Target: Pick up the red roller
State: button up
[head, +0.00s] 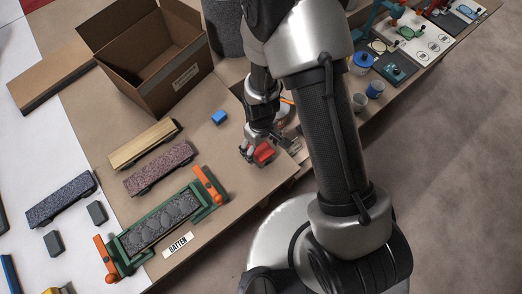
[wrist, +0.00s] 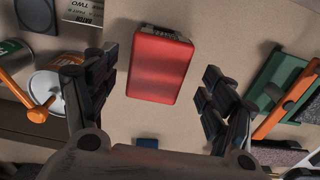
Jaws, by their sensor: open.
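The red roller (wrist: 160,68) shows in the wrist view as a red, rounded-edged block with a dark strip along its far end. It lies on the brown bench top. In the head view it is a small red shape (head: 264,153) near the bench's edge, partly hidden by my gripper (head: 256,147). In the wrist view my gripper (wrist: 161,76) is open, with one dark finger on each side of the roller. Clear gaps show between the roller and both fingers. I cannot tell how far above the bench the fingertips are.
A green clamp frame with orange handles (head: 147,233) stands left of my gripper; part shows in the wrist view (wrist: 272,97). A blue block (head: 219,117) and an open cardboard box (head: 150,90) stand behind. A can (wrist: 50,88) and orange handle (wrist: 22,95) are close left in the wrist view.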

aim_at(261, 148)
jog(key=f+b, duration=0.1)
jog(key=f, duration=0.3)
jog(key=shift+w+f, duration=0.1)
jog(key=shift+w, duration=0.1)
jog(key=shift+c, duration=0.2)
jog(key=c, duration=1.6)
